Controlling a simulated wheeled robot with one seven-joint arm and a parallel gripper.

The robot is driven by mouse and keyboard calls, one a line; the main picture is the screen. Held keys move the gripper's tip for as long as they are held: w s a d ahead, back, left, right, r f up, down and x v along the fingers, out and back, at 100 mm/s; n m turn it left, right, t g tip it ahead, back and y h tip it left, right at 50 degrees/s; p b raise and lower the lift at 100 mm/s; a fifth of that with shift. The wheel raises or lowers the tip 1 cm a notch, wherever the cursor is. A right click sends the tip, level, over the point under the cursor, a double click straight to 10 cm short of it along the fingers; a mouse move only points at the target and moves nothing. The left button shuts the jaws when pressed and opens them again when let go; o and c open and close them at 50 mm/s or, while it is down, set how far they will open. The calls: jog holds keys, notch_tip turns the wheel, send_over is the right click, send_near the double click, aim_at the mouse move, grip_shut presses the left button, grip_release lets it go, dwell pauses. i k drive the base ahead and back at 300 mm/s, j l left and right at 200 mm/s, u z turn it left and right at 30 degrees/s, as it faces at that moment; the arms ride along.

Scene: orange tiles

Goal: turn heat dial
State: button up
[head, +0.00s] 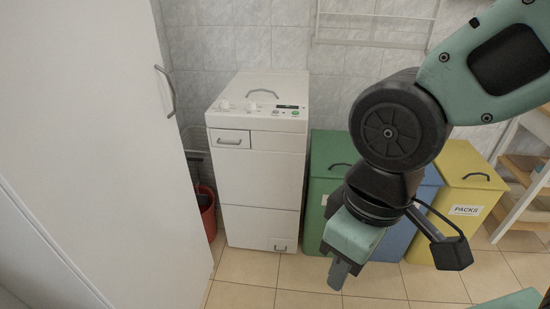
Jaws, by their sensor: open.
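A white top-loading washing machine (262,160) stands against the tiled wall, left of centre. Its sloped top panel carries two small round dials, a left dial (224,105) and a right dial (251,107). No markings can be read, so I cannot tell which is the heat dial. My gripper (339,274) is open and points down, to the right of the machine and well below its panel. It is apart from the dials. Nothing shows between the fingers.
Green (327,160), blue (425,190) and yellow (466,175) lidded bins stand right of the machine, partly behind my arm. A tall white cabinet (100,130) is at left. A red bucket (207,212) sits in the gap. Tiled floor (245,275) is clear in front.

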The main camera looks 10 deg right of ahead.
aim_at(250, 105)
jog(key=i+j, duration=0.2)
jog(key=i, duration=0.15)
jog(key=i+j, duration=0.15)
jog(key=i, duration=0.2)
jog(key=i+j, duration=0.2)
jog(key=i, duration=0.15)
